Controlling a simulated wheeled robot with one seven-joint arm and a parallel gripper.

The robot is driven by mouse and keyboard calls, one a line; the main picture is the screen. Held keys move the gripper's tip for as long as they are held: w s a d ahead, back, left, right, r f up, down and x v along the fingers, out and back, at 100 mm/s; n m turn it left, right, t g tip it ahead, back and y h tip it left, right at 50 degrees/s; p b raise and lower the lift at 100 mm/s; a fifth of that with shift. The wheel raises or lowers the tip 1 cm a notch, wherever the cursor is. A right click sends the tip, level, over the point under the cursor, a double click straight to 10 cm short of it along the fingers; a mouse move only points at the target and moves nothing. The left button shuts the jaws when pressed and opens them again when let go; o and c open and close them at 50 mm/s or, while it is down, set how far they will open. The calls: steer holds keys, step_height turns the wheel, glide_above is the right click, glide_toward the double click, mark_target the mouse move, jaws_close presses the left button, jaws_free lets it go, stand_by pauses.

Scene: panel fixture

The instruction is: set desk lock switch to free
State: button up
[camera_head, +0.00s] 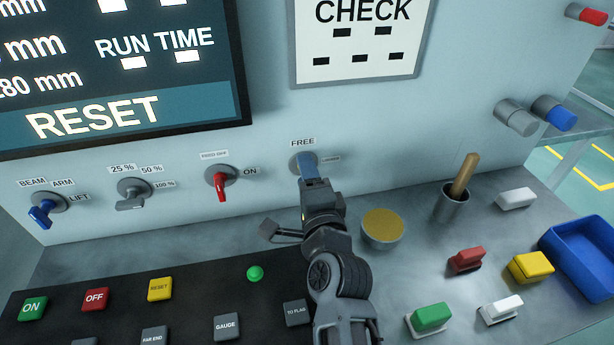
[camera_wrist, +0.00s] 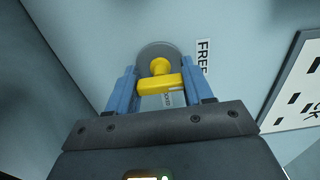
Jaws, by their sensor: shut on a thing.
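The desk lock switch has a round grey plate (camera_head: 296,163) on the upright panel, with a FREE label (camera_head: 302,142) above it and a small label, hard to read, to its right. In the wrist view its yellow handle (camera_wrist: 158,86) stands out from the grey plate (camera_wrist: 150,50). My gripper (camera_wrist: 156,90) has its blue fingers on both sides of the handle and is shut on it. In the head view my gripper (camera_head: 306,163) hides the handle. The FREE label is to the right of the switch in the wrist view. I cannot tell which setting the handle points to.
A red switch (camera_head: 220,183), a grey switch (camera_head: 132,196) and a blue switch (camera_head: 43,212) are left along the panel. A round tan-topped pot (camera_head: 382,227) and a cup with a wooden handle (camera_head: 453,203) stand right of my arm. A blue tray (camera_head: 582,258) is far right.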

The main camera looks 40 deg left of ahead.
steer(key=shift+s+a, duration=0.25)
steer(key=shift+a, duration=0.05)
steer(key=o, duration=0.8)
steer(key=shift+o, duration=1.2)
steer(key=shift+w+d, duration=0.1)
steer(key=p+v, duration=0.1)
steer(key=v, duration=0.6)
steer(key=shift+s+d, duration=0.25)
steer(key=shift+d, duration=0.05)
